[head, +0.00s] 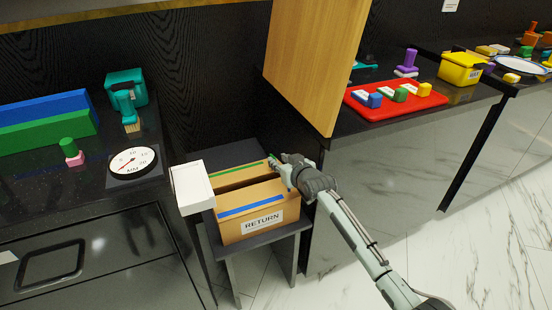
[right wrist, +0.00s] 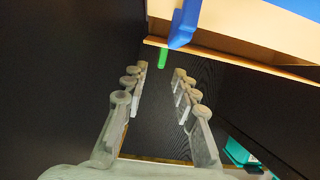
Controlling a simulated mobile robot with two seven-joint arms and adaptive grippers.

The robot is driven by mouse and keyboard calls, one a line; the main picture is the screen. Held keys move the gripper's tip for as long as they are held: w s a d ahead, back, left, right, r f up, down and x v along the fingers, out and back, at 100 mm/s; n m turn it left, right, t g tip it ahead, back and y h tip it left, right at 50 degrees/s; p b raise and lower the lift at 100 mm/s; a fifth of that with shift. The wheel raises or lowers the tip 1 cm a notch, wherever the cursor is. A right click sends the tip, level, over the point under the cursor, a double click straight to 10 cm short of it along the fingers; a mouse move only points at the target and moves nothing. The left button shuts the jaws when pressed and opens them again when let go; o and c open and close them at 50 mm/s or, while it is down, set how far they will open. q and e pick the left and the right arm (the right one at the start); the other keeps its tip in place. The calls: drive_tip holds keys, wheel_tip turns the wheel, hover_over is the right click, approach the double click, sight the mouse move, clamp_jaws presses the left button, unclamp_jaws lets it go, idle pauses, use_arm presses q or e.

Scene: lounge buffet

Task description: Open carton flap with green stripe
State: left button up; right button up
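The tan carton (head: 231,233) with a RETURN label stands on a small dark stand. Its rear flap has a green stripe (head: 232,170); its front flap has a blue stripe (head: 250,209). A dark line runs between the flaps; how far each is lifted is unclear. My right gripper (head: 279,163) is at the carton's right end, by the green stripe's end. In the right wrist view its fingers (right wrist: 158,100) are apart with nothing between them. A green end (right wrist: 162,57) and a blue strip (right wrist: 185,25) show beyond the fingertips. My left gripper is not in view.
A white box (head: 192,187) is at the carton's left side. A wooden panel (head: 315,60) rises behind my right gripper. The left counter holds a dial scale (head: 132,161); the right counter holds a red tray (head: 396,104) and a yellow bin (head: 461,68).

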sight(275, 158)
drive_tip(key=shift+x, duration=1.75)
clamp_jaws()
